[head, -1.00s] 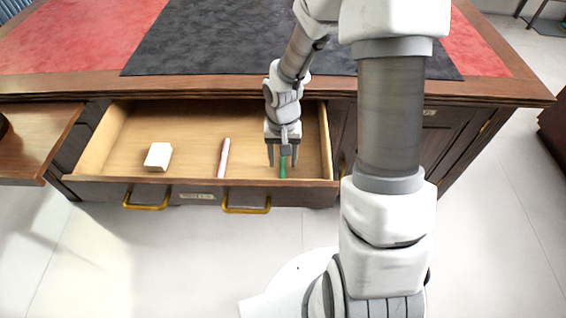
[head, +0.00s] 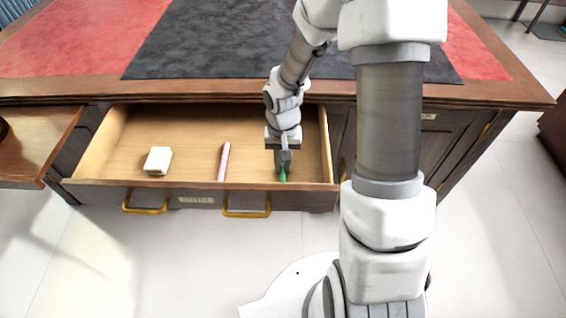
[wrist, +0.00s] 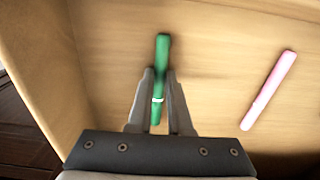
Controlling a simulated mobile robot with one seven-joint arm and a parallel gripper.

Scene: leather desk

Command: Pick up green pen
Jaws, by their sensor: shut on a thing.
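The green pen (wrist: 162,60) lies between the fingers of my gripper (wrist: 160,82) in the wrist view, its far end sticking out past the fingertips. A pale band shows on the pen near the fingers. In the head view the green pen (head: 282,176) shows just below my gripper (head: 283,166), inside the open drawer (head: 110,140) near its right side. My gripper is shut on the pen. I cannot tell whether the pen is clear of the drawer floor.
A pink pen (head: 223,161) lies to the left in the drawer and shows in the wrist view (wrist: 268,90). A white block (head: 158,160) sits farther left. The drawer's right wall (head: 326,145) is close to my gripper. The desk top (head: 230,40) overhangs behind.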

